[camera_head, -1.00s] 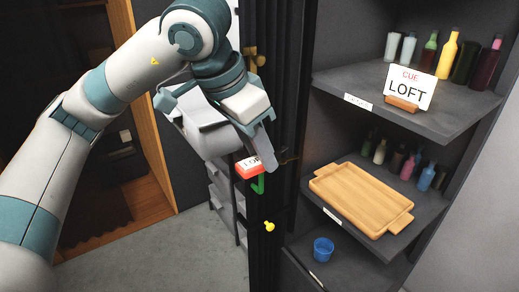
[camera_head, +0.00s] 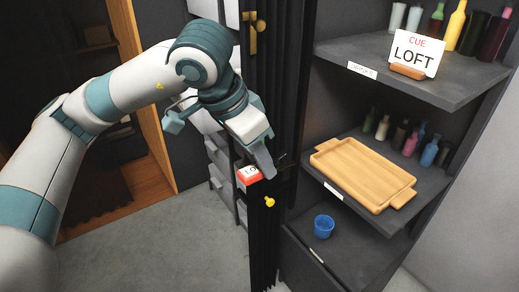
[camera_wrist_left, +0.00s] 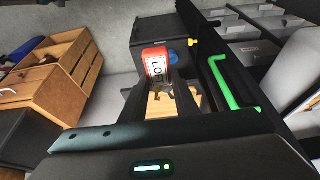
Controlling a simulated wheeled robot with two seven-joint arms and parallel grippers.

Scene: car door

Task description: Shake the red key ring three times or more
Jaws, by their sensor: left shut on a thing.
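The red key ring, with a white tag face lettered in black, shows at the tip of my left gripper in the head view (camera_head: 249,175). It also shows in the left wrist view (camera_wrist_left: 156,63), where the lettering starts "LO". My left gripper (camera_head: 268,170) points down in front of the dark door edge and is shut on the key ring, held off the floor. In the wrist view the dark fingers (camera_wrist_left: 160,90) rise to the tag; the exact contact is partly hidden. My right gripper is in neither view.
A dark cabinet on the right holds a "CUE LOFT" card (camera_head: 414,53), bottles, a wooden tray (camera_head: 362,176) and a blue cup (camera_head: 323,226). A yellow knob (camera_head: 269,202) is just below the key ring. A green handle (camera_wrist_left: 224,82) shows in the wrist view. Grey floor is clear.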

